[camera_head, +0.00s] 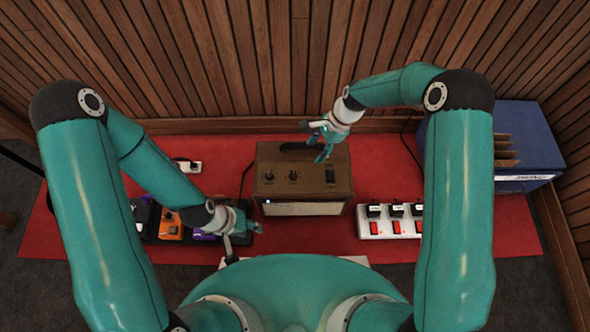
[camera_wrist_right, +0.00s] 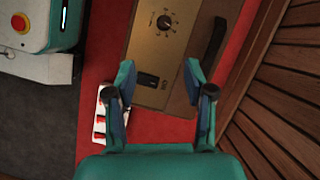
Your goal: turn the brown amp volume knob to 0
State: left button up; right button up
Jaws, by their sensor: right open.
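The brown amp (camera_head: 338,200) stands on the red mat in the middle of the head view, with two dark round knobs (camera_head: 293,176) (camera_head: 268,177) and a black switch (camera_head: 330,176) on its top. Their labels are too small to read, so I cannot tell which knob is the volume. The right wrist view shows the amp's panel (camera_wrist_right: 180,75), one knob (camera_wrist_right: 164,22) with a scale, and the switch (camera_wrist_right: 148,80). My right gripper (camera_wrist_right: 160,70) is open and empty over the amp's switch end, apart from the knobs. My left gripper (camera_head: 248,226) is left of the amp's front; its jaws are unclear.
A dark handle (camera_head: 297,146) lies along the amp's back edge. A white power strip (camera_head: 390,232) with red switches stands right of the amp. Pedals (camera_head: 170,226) sit at left. A blue crate (camera_head: 518,130) stands at right, and a slatted wood wall (camera_head: 280,60) closes the back.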

jog(key=b, duration=0.5)
send_near(294, 174)
jog(key=shift+m, duration=0.3)
jog(key=x, duration=0.9)
jog(key=shift+a, duration=0.1)
grip_shut()
